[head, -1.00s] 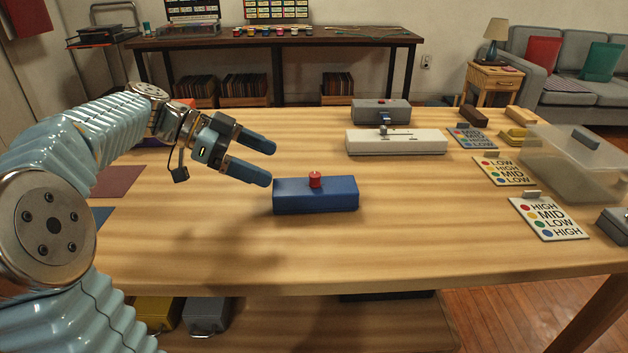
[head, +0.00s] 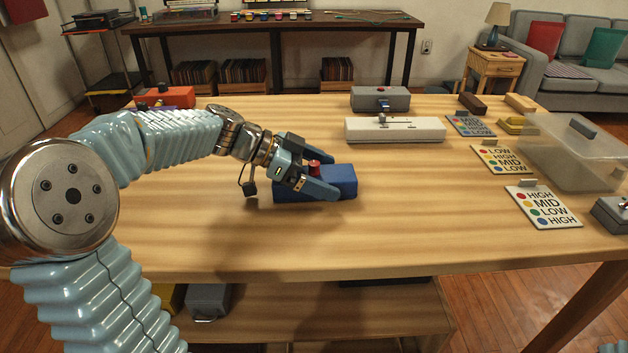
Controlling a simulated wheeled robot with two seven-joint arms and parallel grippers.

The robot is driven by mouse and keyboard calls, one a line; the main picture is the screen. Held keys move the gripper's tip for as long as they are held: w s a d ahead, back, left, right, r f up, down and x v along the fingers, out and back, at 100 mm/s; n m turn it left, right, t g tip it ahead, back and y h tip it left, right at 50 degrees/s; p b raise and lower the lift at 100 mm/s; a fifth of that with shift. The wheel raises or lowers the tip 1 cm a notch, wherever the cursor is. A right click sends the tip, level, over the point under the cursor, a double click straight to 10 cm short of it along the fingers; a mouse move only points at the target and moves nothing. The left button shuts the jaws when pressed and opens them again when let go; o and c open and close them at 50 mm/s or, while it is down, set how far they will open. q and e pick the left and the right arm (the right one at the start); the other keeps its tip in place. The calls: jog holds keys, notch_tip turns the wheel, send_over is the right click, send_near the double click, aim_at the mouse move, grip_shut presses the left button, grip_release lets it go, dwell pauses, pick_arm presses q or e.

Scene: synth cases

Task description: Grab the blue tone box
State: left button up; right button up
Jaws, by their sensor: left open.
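The blue tone box (head: 345,178) lies on the wooden table, left of its middle, with a red button on top. My left gripper (head: 334,174) comes in from the left, low over the box. Its fingers are open, one along the far side and one along the near side, with the red button between them. The fingers and hand hide part of the box's left half. I cannot tell whether the fingers touch it. My right gripper is out of view.
Behind the box stand a long white box (head: 420,130) and a grey box (head: 367,97). An orange-red box (head: 178,96) is at the back left. Label cards (head: 541,207) and a clear bin (head: 560,165) are at the right. The table's front middle is clear.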

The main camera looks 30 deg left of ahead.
pick_arm(q)
jog(key=c, duration=1.1)
jog(key=shift+r, duration=0.15)
jog(key=shift+c, duration=0.2)
